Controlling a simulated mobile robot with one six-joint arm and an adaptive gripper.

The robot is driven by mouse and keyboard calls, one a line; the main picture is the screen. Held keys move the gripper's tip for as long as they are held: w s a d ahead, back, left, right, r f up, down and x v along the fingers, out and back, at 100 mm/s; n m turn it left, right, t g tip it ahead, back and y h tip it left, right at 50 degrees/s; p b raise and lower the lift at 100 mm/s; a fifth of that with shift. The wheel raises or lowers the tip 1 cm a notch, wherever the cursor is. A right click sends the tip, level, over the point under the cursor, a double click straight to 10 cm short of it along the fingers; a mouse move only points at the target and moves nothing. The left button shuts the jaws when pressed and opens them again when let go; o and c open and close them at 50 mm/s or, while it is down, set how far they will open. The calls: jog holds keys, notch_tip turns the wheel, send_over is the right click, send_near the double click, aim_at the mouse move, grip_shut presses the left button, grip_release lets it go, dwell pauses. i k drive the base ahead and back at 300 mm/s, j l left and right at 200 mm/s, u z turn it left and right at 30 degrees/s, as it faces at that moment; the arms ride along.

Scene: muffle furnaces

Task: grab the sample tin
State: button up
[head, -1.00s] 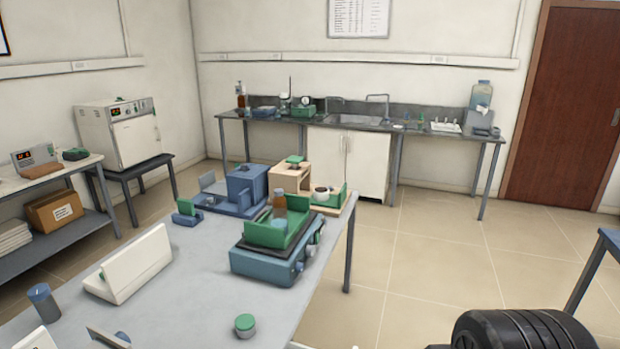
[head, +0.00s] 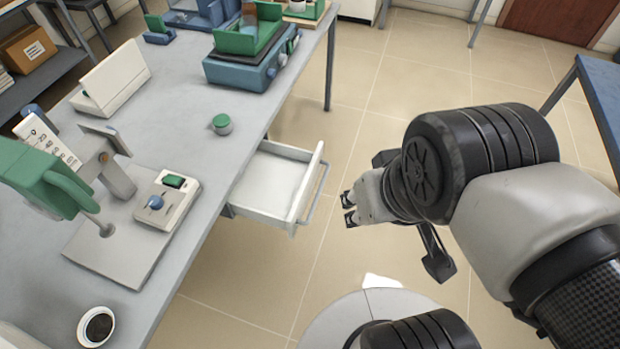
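A small round tin with a green lid (head: 222,124), which looks like the sample tin, stands upright on the grey bench top near its right edge. My gripper (head: 349,208) is in the air over the floor, to the right of the bench and of an open drawer. Its two dark fingertips point left and are apart, with nothing between them. It is well clear of the tin. The tin is in plain view.
The white drawer (head: 271,186) sticks out from the bench between the tin and my gripper, and looks empty. A blue-green device (head: 245,70) stands behind the tin. A green-headed stand (head: 112,240) and a dark-filled cup (head: 97,327) are nearer. The bench around the tin is clear.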

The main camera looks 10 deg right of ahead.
aim_at(222, 123)
jog(key=i+l+u, duration=0.4)
jog(key=i, duration=0.15)
jog(key=i+l+u, duration=0.35)
jog(key=l, duration=0.25)
jog(key=i+l+u, duration=0.4)
jog(key=l, duration=0.3)
jog(key=i, duration=0.35)
